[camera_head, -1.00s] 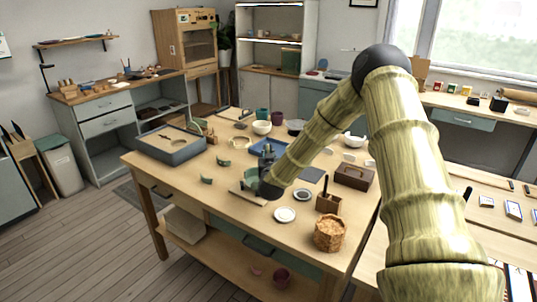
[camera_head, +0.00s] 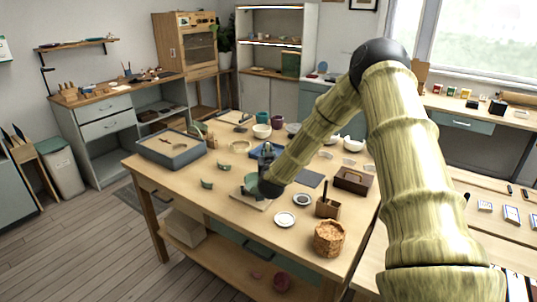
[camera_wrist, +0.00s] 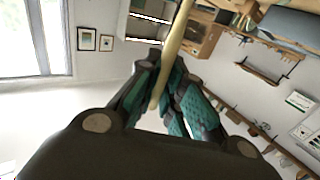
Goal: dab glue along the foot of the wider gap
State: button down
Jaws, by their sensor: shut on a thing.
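My gripper (camera_head: 267,156) is over the middle of the workbench, beside and partly in front of a green bowl (camera_head: 251,180). The bowl stands on a small pale board (camera_head: 250,199). In the wrist view, the teal-padded fingers of my gripper (camera_wrist: 174,88) are shut on a slim, pale yellow stick (camera_wrist: 176,42). The stick's working end is not clear in either view. The bowl's gaps, their widths and any glue are too small or hidden to tell. I cannot tell whether the stick touches the bowl.
Green shards (camera_head: 207,183) lie left of the board. A white plate (camera_head: 285,218), a small dish with dark contents (camera_head: 302,199), a wooden holder (camera_head: 328,206) and a woven-looking tub (camera_head: 329,238) stand to the right. A grey tray (camera_head: 171,148) is at the back left.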

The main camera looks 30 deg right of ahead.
jog(key=shift+r+p, duration=1.45)
jog(key=shift+r, duration=1.35)
jog(key=shift+f, duration=0.15)
